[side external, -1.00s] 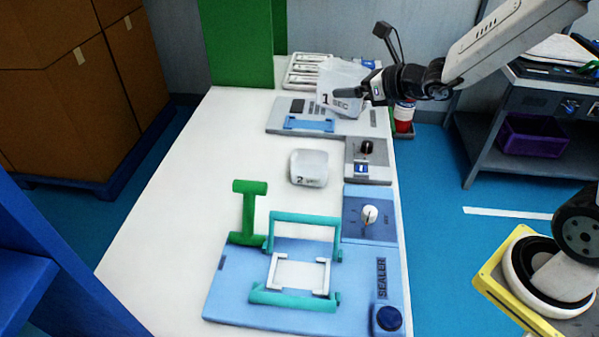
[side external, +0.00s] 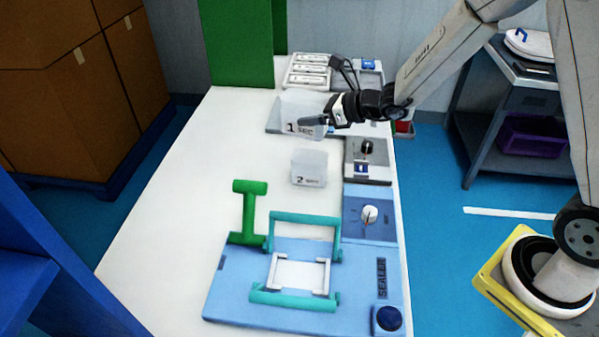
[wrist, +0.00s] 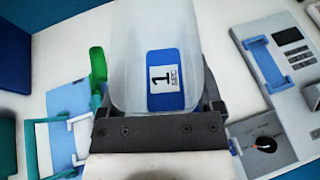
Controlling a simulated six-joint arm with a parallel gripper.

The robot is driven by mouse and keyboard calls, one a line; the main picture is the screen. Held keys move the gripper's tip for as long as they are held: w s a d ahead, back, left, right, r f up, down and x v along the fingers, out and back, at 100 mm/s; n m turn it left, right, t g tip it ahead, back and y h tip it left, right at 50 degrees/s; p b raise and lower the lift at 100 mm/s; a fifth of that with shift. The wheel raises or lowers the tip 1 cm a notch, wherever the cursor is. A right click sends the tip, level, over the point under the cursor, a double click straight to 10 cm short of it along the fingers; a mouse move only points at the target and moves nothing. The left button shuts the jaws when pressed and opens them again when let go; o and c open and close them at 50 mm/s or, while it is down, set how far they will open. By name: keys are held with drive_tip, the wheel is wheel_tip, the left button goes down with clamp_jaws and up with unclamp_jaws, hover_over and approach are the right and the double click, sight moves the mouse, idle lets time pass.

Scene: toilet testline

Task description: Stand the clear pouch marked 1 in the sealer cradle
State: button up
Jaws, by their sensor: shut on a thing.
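The clear pouch marked 1 (side external: 298,112) is held by my gripper (side external: 312,122) above the far part of the white bench. It hangs in front of the grey device with the blue bracket and hides part of it. In the wrist view the pouch (wrist: 160,60) fills the middle, its label reading 1 SEC, and my gripper (wrist: 160,130) is shut on it. The sealer cradle (side external: 300,272), a pale frame between teal bars, sits on the blue sealer base (side external: 230,290) at the near end of the bench, with no pouch in it. It shows partly at the left of the wrist view (wrist: 60,140).
A second clear pouch marked 2 (side external: 309,168) stands on the bench between my gripper and the sealer. A green post (side external: 248,212) rises at the sealer's back left. A knob box (side external: 368,215) is at the right edge. The bench's left side is clear.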

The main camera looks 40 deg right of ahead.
drive_tip(key=w+a+f+n+g+y, duration=0.2)
drive_tip(key=a+f, duration=0.5)
drive_tip(key=f, duration=0.4)
drive_tip(key=shift+a+n+y, duration=0.15)
drive_tip(key=shift+n+y, duration=0.25)
drive_tip(key=shift+y, duration=0.1)
drive_tip(key=shift+f, duration=0.1)
drive_tip(key=shift+f, duration=2.8)
drive_tip(key=shift+f, duration=2.05)
drive_tip(key=shift+f, duration=0.1)
drive_tip(key=o, duration=1)
drive_tip(key=shift+c, duration=0.2)
